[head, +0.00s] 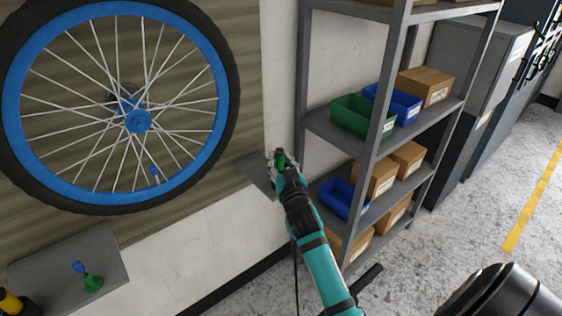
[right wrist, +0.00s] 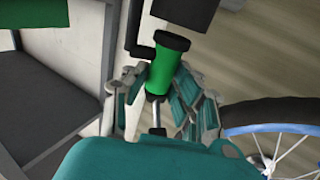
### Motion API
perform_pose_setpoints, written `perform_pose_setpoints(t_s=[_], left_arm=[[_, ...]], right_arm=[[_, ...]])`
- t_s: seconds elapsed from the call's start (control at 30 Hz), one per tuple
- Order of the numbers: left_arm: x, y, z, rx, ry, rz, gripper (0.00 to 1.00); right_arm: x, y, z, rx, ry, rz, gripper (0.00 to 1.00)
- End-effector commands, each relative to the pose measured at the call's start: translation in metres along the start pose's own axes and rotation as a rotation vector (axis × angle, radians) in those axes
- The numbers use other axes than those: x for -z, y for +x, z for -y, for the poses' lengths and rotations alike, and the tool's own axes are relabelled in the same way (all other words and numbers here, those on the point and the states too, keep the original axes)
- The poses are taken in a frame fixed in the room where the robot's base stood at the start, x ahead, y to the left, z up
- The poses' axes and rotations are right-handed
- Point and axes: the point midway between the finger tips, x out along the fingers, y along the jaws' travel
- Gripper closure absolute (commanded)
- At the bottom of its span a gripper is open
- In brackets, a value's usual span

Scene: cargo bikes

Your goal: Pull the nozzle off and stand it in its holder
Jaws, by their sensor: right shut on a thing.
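My right gripper (head: 279,166) is shut on a green cylinder with black ends, which looks like the nozzle (right wrist: 168,65). It is by the wall, between the wheel and the shelving. In the right wrist view the fingers (right wrist: 160,100) close around its lower part and it stands slightly tilted. A dark block is close above its top end, and a black bent part is beside it; I cannot tell whether they touch it. A grey wall plate (head: 255,177) lies partly behind the gripper. I cannot make out the holder for certain. My left gripper is not in view.
A blue-rimmed wheel (head: 137,122) hangs left of the gripper, with a small blue part (head: 155,173) near its lower rim. A grey ledge (head: 50,265) carries a green piece (head: 93,284) at lower left. Metal shelving (head: 330,125) with bins and boxes stands close right.

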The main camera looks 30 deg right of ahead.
Motion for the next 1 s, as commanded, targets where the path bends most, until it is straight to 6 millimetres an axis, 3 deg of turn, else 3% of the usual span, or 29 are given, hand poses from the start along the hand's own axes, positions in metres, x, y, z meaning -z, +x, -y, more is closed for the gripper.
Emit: perform_pose_setpoints(t_s=[1.0], left_arm=[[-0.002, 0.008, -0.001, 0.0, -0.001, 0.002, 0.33]], right_arm=[[-0.016, 0.0, 0.0, 0.0, 0.001, -0.001, 1.0]])
